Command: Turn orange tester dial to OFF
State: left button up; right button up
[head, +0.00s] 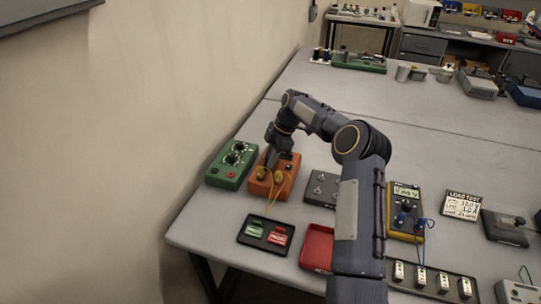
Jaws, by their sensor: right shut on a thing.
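The orange tester (283,189) is a small box on the grey table, near the left edge. Two yellow plugs with leads show on its front part. My right arm reaches over from the front, and my right gripper (271,160) points down at the tester's top left. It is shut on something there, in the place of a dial. The gripper hides the dial, so its setting cannot be read. My left gripper is not in view.
A green box with dials (231,165) stands close left of the tester. A grey switch box (321,188) stands to its right. A black tray (266,234) with green and red pieces and a red tray (317,246) lie in front. A yellow multimeter (406,211) stands further right.

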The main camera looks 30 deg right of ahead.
jog(key=shift+w+r+n+g+p, duration=0.1)
jog(key=shift+n+g+p, duration=0.4)
jog(key=shift+n, duration=1)
jog(key=o, duration=1)
jog(key=shift+d, duration=0.1)
jog(key=shift+d+r, duration=0.15)
jog(key=shift+r, duration=0.15)
jog(key=v, duration=0.7)
